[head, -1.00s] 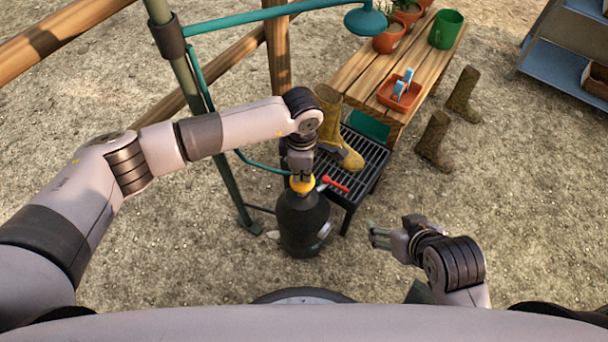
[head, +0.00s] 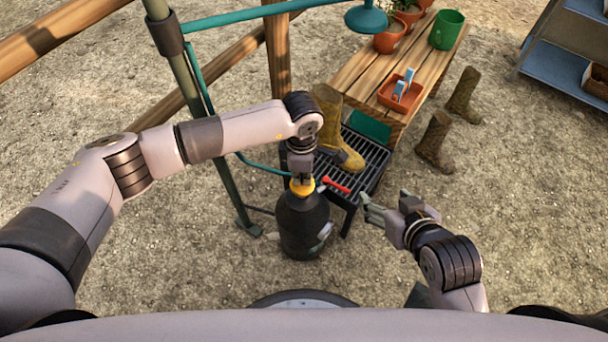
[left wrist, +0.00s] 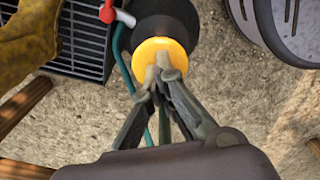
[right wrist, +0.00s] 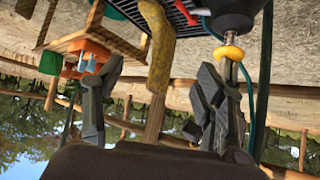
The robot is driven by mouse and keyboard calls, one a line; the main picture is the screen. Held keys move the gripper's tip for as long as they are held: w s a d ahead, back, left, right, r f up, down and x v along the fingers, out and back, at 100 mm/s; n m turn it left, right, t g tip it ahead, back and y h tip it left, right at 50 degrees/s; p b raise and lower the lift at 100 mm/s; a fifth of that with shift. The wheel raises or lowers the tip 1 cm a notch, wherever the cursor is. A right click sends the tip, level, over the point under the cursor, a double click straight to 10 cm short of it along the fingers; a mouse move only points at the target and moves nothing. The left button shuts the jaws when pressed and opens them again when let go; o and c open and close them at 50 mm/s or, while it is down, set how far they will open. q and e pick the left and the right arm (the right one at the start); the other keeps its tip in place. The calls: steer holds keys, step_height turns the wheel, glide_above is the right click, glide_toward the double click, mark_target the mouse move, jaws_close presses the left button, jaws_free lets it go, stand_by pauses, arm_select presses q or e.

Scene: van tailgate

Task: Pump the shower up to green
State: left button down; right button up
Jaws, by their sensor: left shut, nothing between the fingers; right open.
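The black pump tank (head: 303,222) stands upright on the gravel, with a yellow knob (head: 302,188) on top and a red lever (head: 335,185) beside it. A small pale patch shows on its side; no gauge reading or green zone can be made out. My left gripper (head: 303,178) is shut, fingers pointing down at the knob; in the left wrist view its fingertips (left wrist: 160,72) overlap the yellow disc (left wrist: 160,58). My right gripper (head: 368,207) is open and empty, right of the tank and apart from it. The green shower head (head: 366,20) hangs from its pipe above.
A dark slatted grate (head: 368,165) behind the tank carries a yellow boot (head: 338,130).

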arm_select(q)
steer(key=shift+f+b, duration=0.3)
steer(key=shift+f, duration=0.15)
steer(key=shift+s+f, duration=0.1)
steer(key=shift+f, duration=0.2)
arm_select(e)
steer(key=shift+w+a+r+t, duration=0.75)
steer(key=shift+w+r+t, duration=0.75)
steer(key=shift+w+r, duration=0.35)
arm_select(q)
steer(key=shift+r, duration=0.55)
steer(key=shift+r+p, duration=0.75)
steer(key=shift+r, duration=0.2)
steer(key=shift+r+p, duration=0.35)
steer(key=shift+r, duration=0.15)
steer(key=shift+r+p, duration=0.45)
steer(key=shift+r, duration=0.3)
arm_select(e)
steer(key=s+d+f+g, duration=0.2)
steer(key=s+f+g, duration=0.2)
steer(key=s, duration=0.3)
steer(key=s+d+f+g+h, duration=0.1)
steer(key=s+d+f+g, duration=0.2)
steer(key=s, duration=0.4)
steer(key=shift+f+g+h, duration=0.3)
steer(key=shift+f+g, duration=0.2)
steer(key=shift+g, duration=0.5)
